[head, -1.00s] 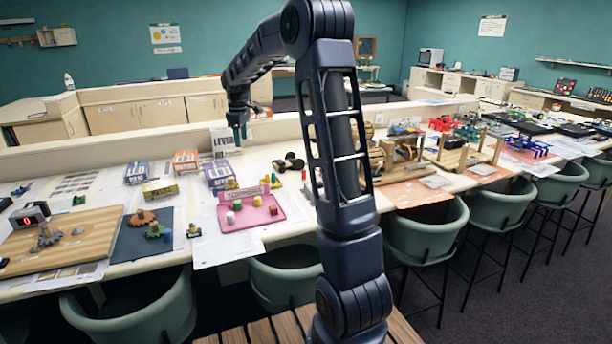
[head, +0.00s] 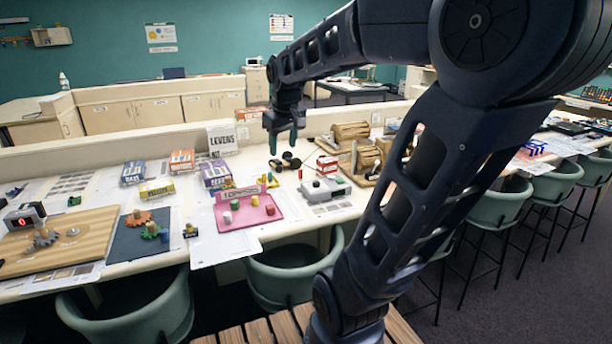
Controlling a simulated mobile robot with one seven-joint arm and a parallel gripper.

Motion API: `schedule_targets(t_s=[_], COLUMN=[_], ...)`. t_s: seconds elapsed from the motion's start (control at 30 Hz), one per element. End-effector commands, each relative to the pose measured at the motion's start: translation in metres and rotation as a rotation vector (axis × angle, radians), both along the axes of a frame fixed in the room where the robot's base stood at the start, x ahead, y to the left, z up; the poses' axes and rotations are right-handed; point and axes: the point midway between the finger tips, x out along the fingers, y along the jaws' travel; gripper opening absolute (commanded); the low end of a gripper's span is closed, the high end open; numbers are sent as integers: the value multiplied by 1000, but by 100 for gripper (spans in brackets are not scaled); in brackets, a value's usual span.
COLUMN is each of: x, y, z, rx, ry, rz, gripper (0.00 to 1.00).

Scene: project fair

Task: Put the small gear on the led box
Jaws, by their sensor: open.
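My gripper (head: 283,138) is open and empty, pointing down above the back of the table. Gears lie on a dark mat at the left: an orange gear (head: 138,217), a smaller green gear (head: 151,231) and a small blue piece (head: 165,235) beside it. A grey gear (head: 44,239) is on a wooden board. I cannot tell for sure which is the small gear. Four-colour boxes stand behind: a blue box (head: 133,173), an orange box (head: 182,161), a purple box (head: 215,175) and a yellow box (head: 157,190). Their labels are too small to tell which is the led box.
A pink tray (head: 232,222) with coloured blocks lies right of the mat. A small wheeled car (head: 285,162), a grey device (head: 325,188) and wooden models (head: 352,150) stand further right. Green chairs (head: 295,270) line the front edge. Papers cover much of the table.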

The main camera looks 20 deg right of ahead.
Motion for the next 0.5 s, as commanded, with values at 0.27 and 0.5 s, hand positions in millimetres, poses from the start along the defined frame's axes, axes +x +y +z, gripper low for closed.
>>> schedule_targets(t_s=[0.27, 0.5], x=[-80, -117], y=[-13, -17], z=[-25, -44], rx=[73, 119], ry=[-63, -93], rz=[-182, -277], gripper=[51, 51])
